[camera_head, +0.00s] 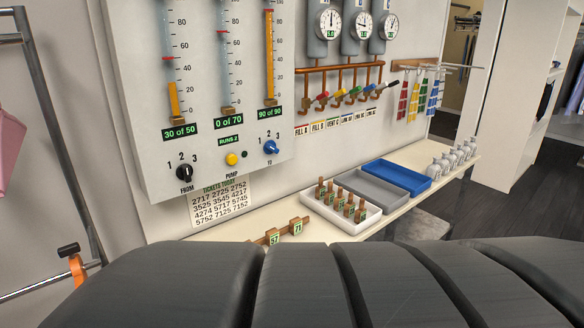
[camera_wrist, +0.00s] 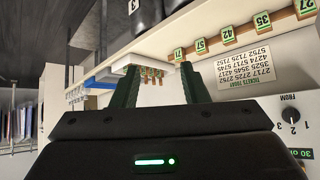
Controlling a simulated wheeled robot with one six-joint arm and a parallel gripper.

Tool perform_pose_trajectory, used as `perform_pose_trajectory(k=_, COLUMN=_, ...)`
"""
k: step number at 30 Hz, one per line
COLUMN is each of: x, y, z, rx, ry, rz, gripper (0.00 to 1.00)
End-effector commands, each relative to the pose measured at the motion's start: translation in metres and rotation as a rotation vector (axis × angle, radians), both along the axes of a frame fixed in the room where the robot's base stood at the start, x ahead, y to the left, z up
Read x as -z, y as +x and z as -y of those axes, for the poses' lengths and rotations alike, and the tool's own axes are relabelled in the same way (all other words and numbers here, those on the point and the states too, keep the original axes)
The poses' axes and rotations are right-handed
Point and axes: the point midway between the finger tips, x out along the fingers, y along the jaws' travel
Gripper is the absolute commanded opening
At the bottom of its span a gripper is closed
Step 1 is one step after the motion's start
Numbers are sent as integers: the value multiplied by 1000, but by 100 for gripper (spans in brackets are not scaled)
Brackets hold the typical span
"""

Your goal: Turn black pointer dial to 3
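The black pointer dial (camera_head: 185,173) sits low on the grey wall panel in the head view, under the numbers 1, 2 and 3 and above the label FROM. Its pointer is too small to read surely. The wrist view, which is upside down, shows the same dial (camera_wrist: 290,116) near the right edge. My gripper (camera_wrist: 160,72) is open and empty there, its two green fingers wide apart. The dial lies well to the right of the fingers, not between them. My gripper's fingers do not show in the head view.
A blue dial (camera_head: 271,147) and a yellow button (camera_head: 232,159) share the panel. Below are a shelf (camera_head: 411,215) with a white tray of tagged pegs (camera_head: 343,222), grey and blue trays (camera_head: 398,176), and several bottles. My dark arm covers the head view's bottom. A metal rail (camera_head: 58,140) stands left.

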Motion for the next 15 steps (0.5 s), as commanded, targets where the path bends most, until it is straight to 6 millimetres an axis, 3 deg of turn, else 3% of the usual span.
perform_pose_trajectory(k=3, x=-13, y=69, z=-41, rx=-122, ry=3, rz=157, gripper=40)
perform_pose_trajectory(k=5, x=-26, y=105, z=-73, rx=-198, ry=19, rz=256, gripper=40)
perform_pose_trajectory(k=9, x=-55, y=168, z=-162, rx=-378, ry=90, rz=471, gripper=40)
perform_pose_trajectory(k=12, x=-72, y=191, z=-224, rx=-493, ry=157, rz=595, gripper=40)
perform_pose_trajectory(k=15, x=-84, y=200, z=-272, rx=-582, ry=217, rz=684, gripper=40)
